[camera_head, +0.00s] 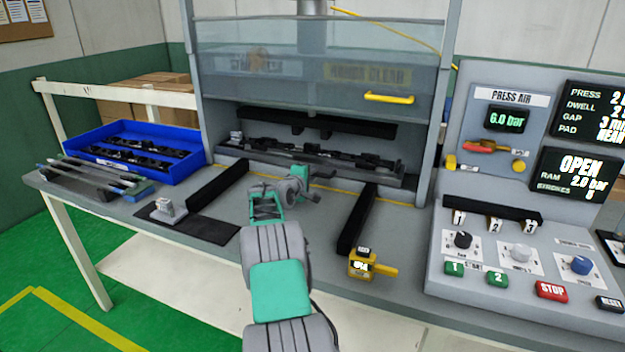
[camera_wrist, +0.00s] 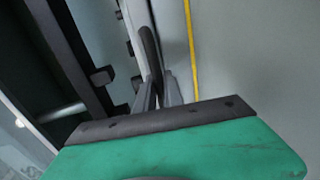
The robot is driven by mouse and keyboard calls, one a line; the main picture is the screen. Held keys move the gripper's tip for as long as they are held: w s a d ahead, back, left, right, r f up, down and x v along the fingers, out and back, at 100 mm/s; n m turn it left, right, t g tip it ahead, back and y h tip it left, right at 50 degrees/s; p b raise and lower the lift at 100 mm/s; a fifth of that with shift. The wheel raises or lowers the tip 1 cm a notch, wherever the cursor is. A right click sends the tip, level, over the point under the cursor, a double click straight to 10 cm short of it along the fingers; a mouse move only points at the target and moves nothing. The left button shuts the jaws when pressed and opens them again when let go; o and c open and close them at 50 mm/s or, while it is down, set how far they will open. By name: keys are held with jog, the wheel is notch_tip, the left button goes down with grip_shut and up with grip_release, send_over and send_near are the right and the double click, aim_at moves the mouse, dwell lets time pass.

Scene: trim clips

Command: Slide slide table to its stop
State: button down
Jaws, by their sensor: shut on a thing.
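The slide table (camera_head: 390,180) is a low grey-black plate inside the press opening, carrying a long dark trim part (camera_head: 330,155). It sits at the back, behind the front ends of two black rails. My gripper (camera_head: 322,174) is at the front edge of the slide table, near its middle. In the wrist view my gripper's fingers (camera_wrist: 158,95) are closed around a dark, curved bar (camera_wrist: 149,45), which looks like the slide table's handle. My arm and hand partly hide the handle in the head view. I cannot tell whether the table touches its stop.
Black rails stand at left (camera_head: 218,185) and right (camera_head: 357,218) on the bench. A clear guard with a yellow handle (camera_head: 389,98) is raised above the opening. A blue bin (camera_head: 185,165) is at left, a yellow device (camera_head: 362,265) at front right, and the control panel (camera_head: 520,265) further right.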

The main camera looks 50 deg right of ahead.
jog(key=shift+d+r, duration=0.1)
jog(key=shift+r, duration=0.1)
jog(key=c, duration=1.8)
grip_release()
jog(key=shift+c, duration=0.2)
jog(key=shift+o, duration=0.7)
jog(key=shift+d+f, duration=0.1)
jog(key=shift+d, duration=0.1)
jog(key=shift+o, duration=1.2)
jog(key=shift+a+f, duration=0.1)
jog(key=shift+a, duration=0.05)
jog(key=shift+a, duration=0.1)
jog(key=v, duration=0.7)
jog(key=shift+a+b, duration=0.3)
jog(key=shift+b, duration=0.05)
